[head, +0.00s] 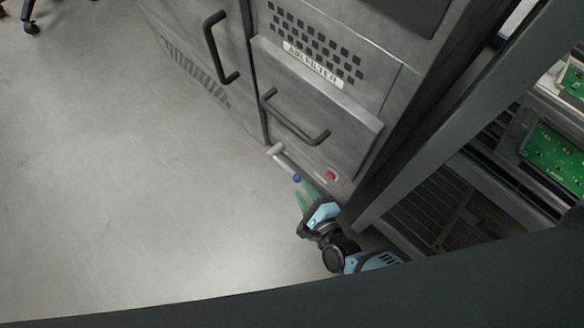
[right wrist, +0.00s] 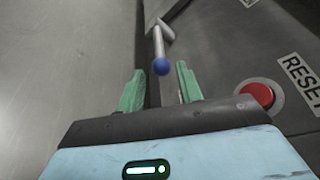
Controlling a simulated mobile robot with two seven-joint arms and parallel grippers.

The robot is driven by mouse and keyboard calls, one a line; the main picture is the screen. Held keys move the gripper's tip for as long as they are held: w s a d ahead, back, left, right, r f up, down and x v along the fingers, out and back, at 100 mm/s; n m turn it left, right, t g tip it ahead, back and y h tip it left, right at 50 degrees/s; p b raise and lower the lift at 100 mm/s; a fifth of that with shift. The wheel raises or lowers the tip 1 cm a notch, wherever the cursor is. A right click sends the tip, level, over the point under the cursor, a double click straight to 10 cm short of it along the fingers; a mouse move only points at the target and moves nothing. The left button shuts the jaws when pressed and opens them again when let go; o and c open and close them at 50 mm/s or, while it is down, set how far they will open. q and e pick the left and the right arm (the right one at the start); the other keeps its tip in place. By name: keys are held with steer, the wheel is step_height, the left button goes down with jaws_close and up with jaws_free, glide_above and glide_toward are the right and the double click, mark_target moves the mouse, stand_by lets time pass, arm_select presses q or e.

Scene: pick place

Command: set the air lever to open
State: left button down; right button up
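The air lever is a grey-white rod with a blue ball at its end. In the head view the lever (head: 285,161) sits low on the front of the grey cabinet, below the drawer handle. In the right wrist view the lever (right wrist: 158,45) points toward me, its blue ball (right wrist: 161,67) just ahead of the gap between my fingers. My right gripper (head: 301,188) is open, with green fingers close to the ball on either side. It also shows in the right wrist view (right wrist: 160,82), with nothing gripped. My left gripper is not in view.
A red button (right wrist: 257,95) with a RESET label (right wrist: 302,76) is on the panel right of my right gripper. The cabinet (head: 330,115) has an AIR FILTER label (head: 312,64) and dark handles (head: 295,118). A rack with green boards (head: 556,157) stands at right.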

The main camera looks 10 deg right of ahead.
mark_target(295, 179)
steer(key=b+x, duration=0.3)
steer(key=x, duration=0.4)
steer(key=shift+s+f, duration=0.1)
steer(key=shift+w, duration=0.3)
steer(key=shift+c, duration=0.2)
steer(key=c, duration=0.7)
jaws_close()
